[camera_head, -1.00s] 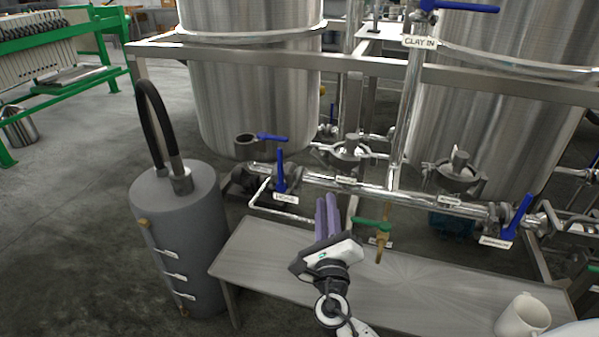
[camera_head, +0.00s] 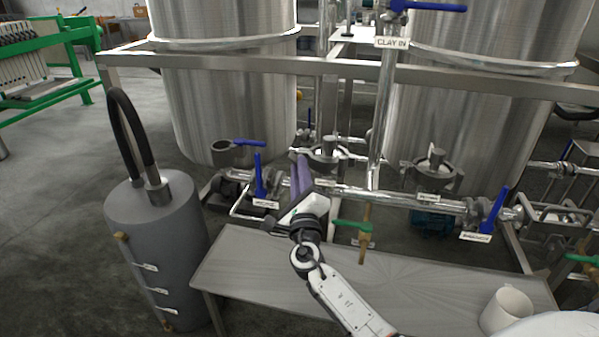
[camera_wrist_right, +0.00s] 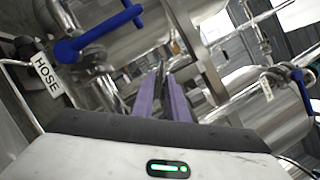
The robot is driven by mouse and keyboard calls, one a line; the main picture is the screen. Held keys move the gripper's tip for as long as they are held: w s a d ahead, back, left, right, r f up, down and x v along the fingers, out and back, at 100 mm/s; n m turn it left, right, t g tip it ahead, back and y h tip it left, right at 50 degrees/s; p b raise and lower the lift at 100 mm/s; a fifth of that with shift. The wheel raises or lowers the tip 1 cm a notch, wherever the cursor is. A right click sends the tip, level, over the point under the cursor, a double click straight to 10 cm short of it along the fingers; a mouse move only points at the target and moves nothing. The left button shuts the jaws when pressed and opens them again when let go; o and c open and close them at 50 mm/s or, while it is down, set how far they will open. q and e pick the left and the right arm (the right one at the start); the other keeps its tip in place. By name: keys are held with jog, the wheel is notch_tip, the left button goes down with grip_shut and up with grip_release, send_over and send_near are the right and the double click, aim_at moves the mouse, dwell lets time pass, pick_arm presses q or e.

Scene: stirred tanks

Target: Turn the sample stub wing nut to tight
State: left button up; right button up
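Two metal clamps with upright knobs sit on the pipework in the head view: a left clamp (camera_head: 328,154) below the gap between the tanks and a right clamp (camera_head: 433,166) below the right tank. Their small labels are too blurred to read, so I cannot tell which carries the sample stub wing nut. My right gripper (camera_head: 299,160) reaches up from the bench with its purple fingers just left of the left clamp, apparently empty. The fingers show close together with a narrow gap in the right wrist view (camera_wrist_right: 162,75). My left gripper is not in view.
A blue-handled valve (camera_head: 260,178) with a hose label stands left of my fingers. A green-handled tap (camera_head: 354,226) is to their right. A steel bench (camera_head: 420,272) carries a white mug (camera_head: 506,311). A grey cylinder (camera_head: 158,245) stands at left.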

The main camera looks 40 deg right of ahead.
grip_shut()
